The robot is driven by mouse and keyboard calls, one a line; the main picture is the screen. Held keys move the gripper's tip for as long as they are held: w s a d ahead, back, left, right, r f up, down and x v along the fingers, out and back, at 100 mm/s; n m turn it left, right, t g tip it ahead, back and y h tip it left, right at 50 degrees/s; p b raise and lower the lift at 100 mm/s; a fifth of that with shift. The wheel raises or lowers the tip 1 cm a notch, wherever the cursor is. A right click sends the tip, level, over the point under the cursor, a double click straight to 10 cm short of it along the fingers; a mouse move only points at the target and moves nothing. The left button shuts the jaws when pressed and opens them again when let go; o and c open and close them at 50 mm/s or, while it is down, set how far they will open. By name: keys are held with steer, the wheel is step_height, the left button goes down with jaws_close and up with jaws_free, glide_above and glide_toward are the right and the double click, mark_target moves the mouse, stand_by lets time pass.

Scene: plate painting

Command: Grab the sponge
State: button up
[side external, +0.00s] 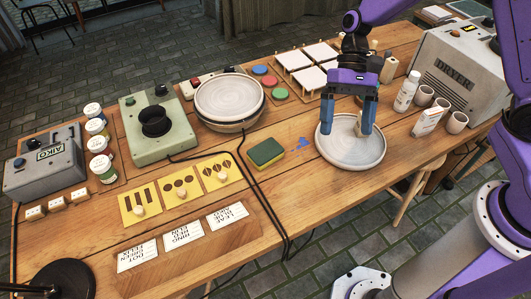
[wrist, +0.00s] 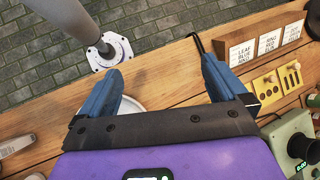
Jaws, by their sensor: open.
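The sponge (side external: 266,152), yellow with a green top, lies flat on the wooden table, left of a round pale plate (side external: 342,158). I do not see it in the wrist view. My gripper (side external: 346,130), with two blue fingers, is open over the plate, to the right of the sponge and apart from it. In the wrist view my gripper (wrist: 160,68) has its fingers spread, with part of the plate (wrist: 131,104) showing between them. A small beige thing by the right finger is partly hidden; I cannot tell what it is.
Blue paint marks (side external: 301,145) lie between sponge and plate. A black cable (side external: 252,180) runs just left of the sponge. Stacked plates (side external: 229,99) stand behind it, and stencil cards (side external: 139,205) lie to the left. A white bottle (side external: 406,91) and cups stand right of the plate.

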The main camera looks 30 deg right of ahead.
steer(key=w+f+m+y, duration=0.5)
steer(key=w+f+m, duration=0.2)
steer(key=w, duration=0.4)
steer(key=m+t+y, duration=0.4)
steer(key=m, duration=0.3)
glide_toward(268, 149)
steer(key=x, duration=0.5)
steer(key=shift+s+f, duration=0.15)
steer(key=shift+s, duration=0.05)
steer(key=shift+w+x, duration=0.2)
steer(key=shift+x, duration=2.65)
steer(key=shift+a, duration=0.1)
steer(key=c, duration=1)
